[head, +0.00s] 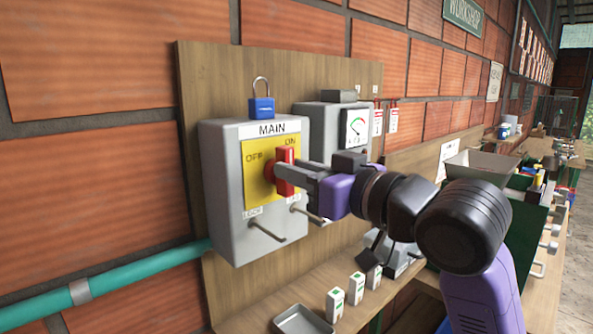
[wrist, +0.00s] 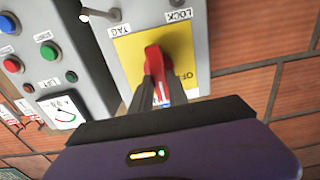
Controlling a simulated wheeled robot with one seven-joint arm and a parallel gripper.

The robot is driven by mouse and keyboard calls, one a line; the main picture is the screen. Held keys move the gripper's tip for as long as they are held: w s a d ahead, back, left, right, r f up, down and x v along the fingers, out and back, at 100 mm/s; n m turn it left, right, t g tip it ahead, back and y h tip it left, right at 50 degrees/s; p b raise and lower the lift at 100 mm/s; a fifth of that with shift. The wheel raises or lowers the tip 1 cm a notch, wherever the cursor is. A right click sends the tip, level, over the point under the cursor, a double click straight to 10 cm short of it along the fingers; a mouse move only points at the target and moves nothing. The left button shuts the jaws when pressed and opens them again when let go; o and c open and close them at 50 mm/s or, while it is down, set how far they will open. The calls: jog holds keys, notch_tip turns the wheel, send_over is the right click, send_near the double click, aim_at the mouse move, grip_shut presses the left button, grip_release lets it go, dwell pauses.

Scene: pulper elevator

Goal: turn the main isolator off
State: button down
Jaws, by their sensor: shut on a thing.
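My gripper (head: 291,175) reaches in from the right and is shut on the red handle. In the wrist view the red handle (wrist: 156,62) sits between the fingers (wrist: 153,92), in front of the yellow plate (wrist: 178,75).
A blue padlock (head: 262,104) stands on top of the box. LOCK and TAG pegs (head: 266,230) stick out below the handle. A second grey box with a gauge (head: 356,129) is close on the right. Red-and-white tags (head: 377,121) hang beyond it. A metal tray (head: 302,321) lies below.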

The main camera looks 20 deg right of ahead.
jog(key=shift+n, duration=0.3)
jog(key=shift+s+a+f+n+b, duration=0.1)
jog(key=shift+a+f+n+b, duration=0.15)
jog(key=shift+n+b, duration=2.05)
jog(key=shift+s+a+f+n+b, duration=0.15)
jog(key=shift+n+b, duration=1)
jog(key=shift+n, duration=2.3)
jog(key=shift+w+a+f+n+b, duration=0.1)
jog(key=shift+a+f+n+b, duration=0.15)
jog(key=shift+n+b, duration=2.05)
jog(key=shift+n+p, duration=0.55)
jog(key=shift+n, duration=0.2)
jog(key=c, duration=1.3)
grip_release()
